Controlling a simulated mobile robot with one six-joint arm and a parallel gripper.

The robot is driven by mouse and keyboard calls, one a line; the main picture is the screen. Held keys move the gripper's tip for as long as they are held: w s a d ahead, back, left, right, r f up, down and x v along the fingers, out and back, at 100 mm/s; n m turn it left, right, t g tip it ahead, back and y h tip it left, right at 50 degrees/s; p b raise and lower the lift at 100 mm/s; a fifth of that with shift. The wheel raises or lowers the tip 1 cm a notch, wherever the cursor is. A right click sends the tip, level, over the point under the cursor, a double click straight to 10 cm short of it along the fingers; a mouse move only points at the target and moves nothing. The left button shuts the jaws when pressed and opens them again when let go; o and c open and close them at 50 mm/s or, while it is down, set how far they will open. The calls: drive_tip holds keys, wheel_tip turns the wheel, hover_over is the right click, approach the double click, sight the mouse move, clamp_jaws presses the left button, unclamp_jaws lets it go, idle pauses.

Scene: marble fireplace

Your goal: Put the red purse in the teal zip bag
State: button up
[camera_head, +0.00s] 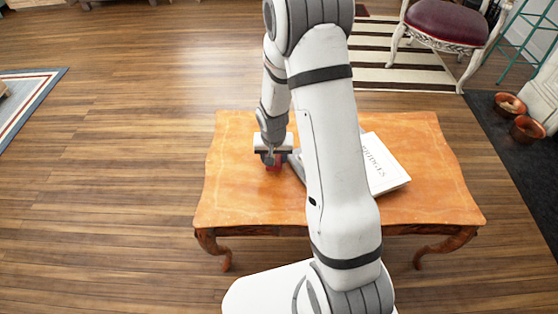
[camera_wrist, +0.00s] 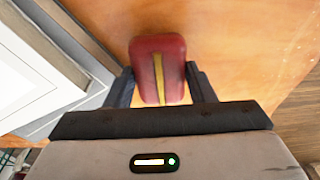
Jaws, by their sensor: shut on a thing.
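The red purse (camera_wrist: 148,75), with a yellow stripe down its middle, is between the two dark fingers of my gripper (camera_wrist: 160,80) in the wrist view. The fingers are shut on its sides. In the head view, my gripper (camera_head: 272,162) is low over the left half of the wooden table, with a bit of the red purse (camera_head: 273,168) showing below it. I cannot tell whether the purse touches the tabletop. I cannot make out a teal zip bag in either view; my arm hides part of the table.
A white book (camera_head: 384,165) lies on the right half of the wooden table (camera_head: 235,200). A grey flat thing (camera_head: 296,163) beside it is partly hidden by my arm. The table's left end is bare. A red-seated chair (camera_head: 445,20) and copper-coloured bowls (camera_head: 527,130) are beyond.

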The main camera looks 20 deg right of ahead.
drive_tip(key=shift+f, duration=0.9)
drive_tip(key=shift+f, duration=0.15)
drive_tip(key=o, duration=0.7)
